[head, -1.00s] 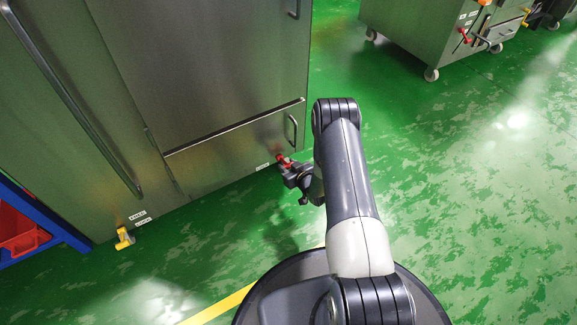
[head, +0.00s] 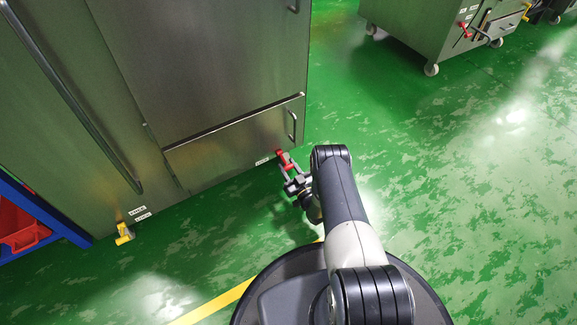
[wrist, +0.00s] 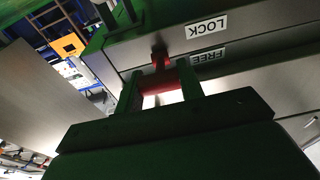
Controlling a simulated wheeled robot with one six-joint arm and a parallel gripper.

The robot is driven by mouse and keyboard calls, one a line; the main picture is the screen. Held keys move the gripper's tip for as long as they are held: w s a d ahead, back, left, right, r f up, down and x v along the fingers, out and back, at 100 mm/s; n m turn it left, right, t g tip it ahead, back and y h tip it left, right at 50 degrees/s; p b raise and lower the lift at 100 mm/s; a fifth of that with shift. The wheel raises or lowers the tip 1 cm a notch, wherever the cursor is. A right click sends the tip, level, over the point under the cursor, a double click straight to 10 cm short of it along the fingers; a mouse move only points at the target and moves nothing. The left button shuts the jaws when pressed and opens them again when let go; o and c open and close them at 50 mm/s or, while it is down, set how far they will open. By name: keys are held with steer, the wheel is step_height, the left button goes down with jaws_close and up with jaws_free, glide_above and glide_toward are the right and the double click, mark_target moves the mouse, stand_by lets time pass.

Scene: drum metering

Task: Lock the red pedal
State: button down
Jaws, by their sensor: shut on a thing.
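The red pedal (head: 283,157) sticks out low on the front of the steel cabinet, near its right bottom corner. My gripper (head: 289,174) reaches it from the front, just above the floor. In the wrist view the red pedal (wrist: 161,82) lies between the two fingers of my gripper (wrist: 160,92), which are shut on it. A LOCK label (wrist: 207,27) and a FREE label (wrist: 208,56) appear upside down beside the pedal's stem. I cannot tell which label the pedal lines up with.
A yellow pedal (head: 125,234) sits at the cabinet's lower left. A blue rack with a red bin (head: 22,228) stands at far left. A wheeled steel cabinet (head: 425,30) stands at the back right. The green floor on the right is clear.

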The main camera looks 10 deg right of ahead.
steer(key=shift+f+t, duration=0.25)
steer(key=shift+t, duration=0.15)
steer(key=c, duration=0.9)
jaws_free()
steer(key=v, duration=0.7)
steer(key=shift+s+d, duration=0.1)
steer(key=shift+s, duration=0.05)
